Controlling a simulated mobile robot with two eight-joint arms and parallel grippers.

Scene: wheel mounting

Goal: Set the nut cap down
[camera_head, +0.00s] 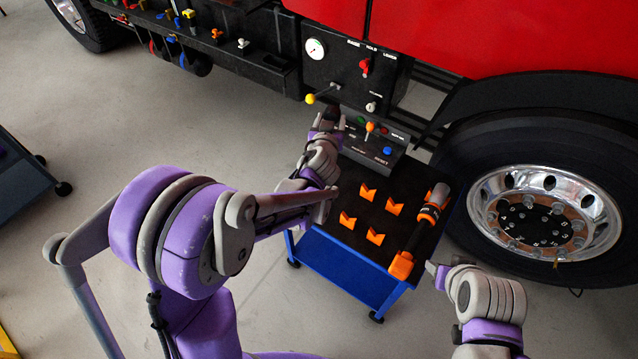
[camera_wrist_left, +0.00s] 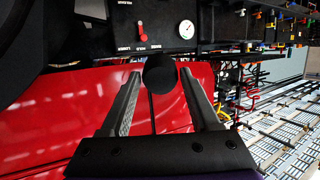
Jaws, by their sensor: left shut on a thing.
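My left gripper (camera_head: 331,116) is raised over the far end of the tool cart, in front of the control panel. In the left wrist view the black round nut cap (camera_wrist_left: 160,73) sits between the tips of both fingers, and the gripper (camera_wrist_left: 162,90) is shut on it. In the head view the cap is too small and dark to make out clearly. My right gripper (camera_head: 437,271) is at the cart's right edge, near the orange end of the power tool. I cannot tell if its fingers are apart.
A blue cart (camera_head: 345,267) has a dark top with several orange V-shaped holders (camera_head: 348,219) and an orange-and-black power tool (camera_head: 420,232). The control panel (camera_head: 378,128) with knobs and levers stands behind it. The truck wheel (camera_head: 545,215) is at the right. Floor is clear left of the cart.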

